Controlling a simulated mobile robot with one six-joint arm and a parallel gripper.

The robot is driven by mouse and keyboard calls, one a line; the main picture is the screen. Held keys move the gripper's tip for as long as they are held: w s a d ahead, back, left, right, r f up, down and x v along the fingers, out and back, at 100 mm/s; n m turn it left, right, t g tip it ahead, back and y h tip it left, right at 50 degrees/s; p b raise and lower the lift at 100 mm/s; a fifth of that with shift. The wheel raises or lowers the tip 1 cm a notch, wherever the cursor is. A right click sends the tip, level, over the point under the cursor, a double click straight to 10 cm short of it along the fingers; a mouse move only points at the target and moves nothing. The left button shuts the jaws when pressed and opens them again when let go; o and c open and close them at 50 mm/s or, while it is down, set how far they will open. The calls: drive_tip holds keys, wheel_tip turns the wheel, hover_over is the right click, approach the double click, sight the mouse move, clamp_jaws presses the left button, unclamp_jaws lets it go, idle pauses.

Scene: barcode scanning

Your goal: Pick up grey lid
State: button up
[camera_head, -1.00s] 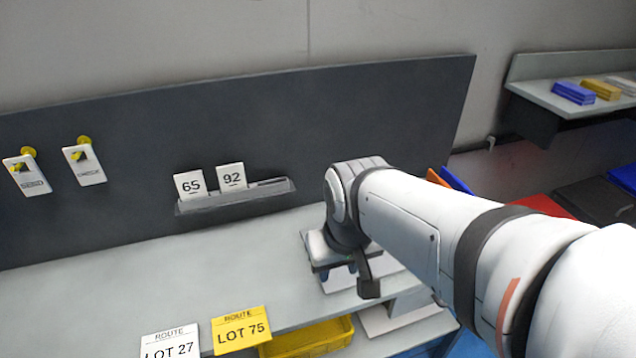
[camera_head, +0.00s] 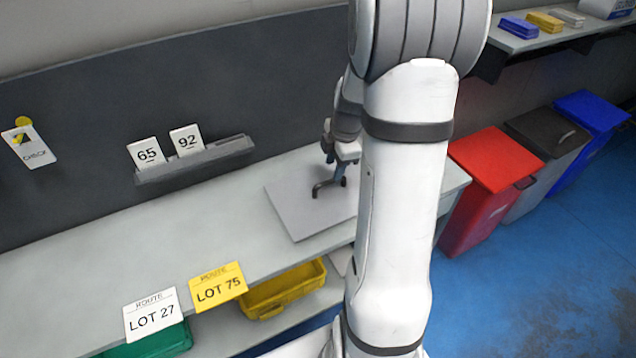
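Three small stacks of flat pieces lie on the wall shelf at the upper right. The grey stack (camera_head: 568,15) is the rightmost, beside a yellow stack (camera_head: 544,22) and a blue one (camera_head: 518,27). I cannot tell for sure whether these are lids. My gripper (camera_head: 330,189) points down over a flat light grey panel (camera_head: 291,212) on the workbench, far left of both. Its dark fingers look apart with nothing between them. My arm hides part of the panel.
A red bin (camera_head: 482,205) and a blue bin (camera_head: 600,115) flank the grey one on the blue floor. A card holder (camera_head: 195,160) is on the back board. A yellow tote (camera_head: 285,290) and a green tote (camera_head: 150,342) sit under the bench front. The left bench top is clear.

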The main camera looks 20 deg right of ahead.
sight(330, 180)
drive_tip(key=shift+n, duration=0.4)
drive_tip(key=f, duration=0.2)
drive_tip(key=w+f+p, duration=0.1)
drive_tip(key=f, duration=0.5)
drive_tip(key=shift+w+a+f, duration=0.1)
drive_tip(key=shift+w+f, duration=0.15)
drive_tip(key=shift+w, duration=0.15)
clamp_jaws()
